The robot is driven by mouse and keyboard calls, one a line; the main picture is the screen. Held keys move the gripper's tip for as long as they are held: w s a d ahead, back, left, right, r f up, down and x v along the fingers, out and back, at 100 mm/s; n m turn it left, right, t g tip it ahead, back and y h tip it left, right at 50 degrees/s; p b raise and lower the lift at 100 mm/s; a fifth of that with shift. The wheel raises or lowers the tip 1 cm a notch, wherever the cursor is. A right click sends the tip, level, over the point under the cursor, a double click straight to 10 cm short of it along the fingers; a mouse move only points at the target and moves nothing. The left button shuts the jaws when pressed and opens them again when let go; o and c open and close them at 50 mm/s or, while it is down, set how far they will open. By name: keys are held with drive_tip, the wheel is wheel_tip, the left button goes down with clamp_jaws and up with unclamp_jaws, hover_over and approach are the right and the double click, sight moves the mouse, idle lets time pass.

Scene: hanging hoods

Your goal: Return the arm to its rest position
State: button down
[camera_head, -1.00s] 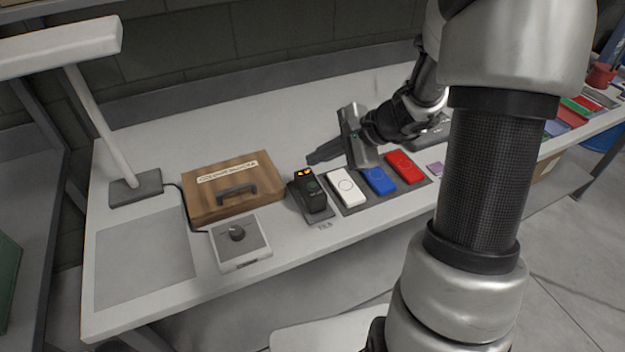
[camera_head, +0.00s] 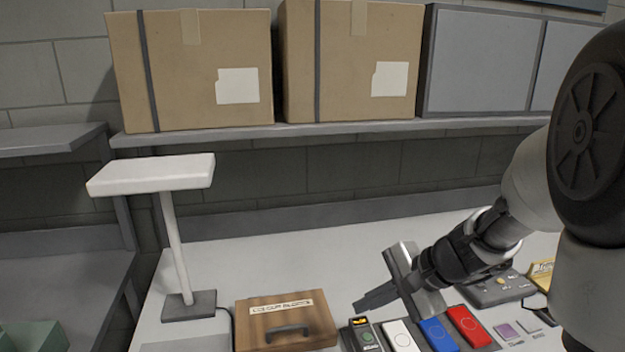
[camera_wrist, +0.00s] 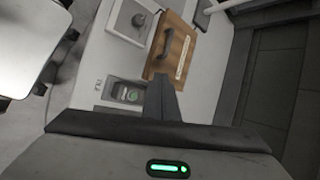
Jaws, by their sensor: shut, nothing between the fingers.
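My gripper (camera_head: 360,304) is shut and empty in the head view, its fingers pointing left above the workbench. It hangs over the row of small devices, near the black device with an orange display (camera_head: 363,331). My arm comes in from the right side of the picture. In the wrist view my shut fingers (camera_wrist: 160,84) point up the picture toward the wooden case, and the black device (camera_wrist: 128,95) shows just left of them. I see no contact between the fingers and anything on the bench.
A wooden case (camera_head: 288,324) lies left of the gripper. A white lamp (camera_head: 150,173) stands behind it. White (camera_head: 401,336), blue (camera_head: 438,334) and red (camera_head: 468,325) blocks lie below the gripper. Cardboard boxes (camera_head: 190,75) stand on the shelf (camera_head: 330,130). The bench behind is clear.

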drive_tip(key=s+d+r+n+t+h+p, duration=0.1)
drive_tip(key=s+r+n+h+p, duration=0.4)
drive_tip(key=s+r+n, duration=0.7)
drive_tip(key=s+d+r+h, duration=0.1)
drive_tip(key=s+r, duration=0.3)
drive_tip(key=s, duration=0.1)
drive_tip(key=shift+s+d+r+h, duration=0.15)
drive_tip(key=shift+s+r+h, duration=0.15)
drive_tip(key=shift+r+h, duration=0.1)
drive_tip(key=shift+a+n, duration=0.25)
drive_tip(key=shift+n, duration=0.05)
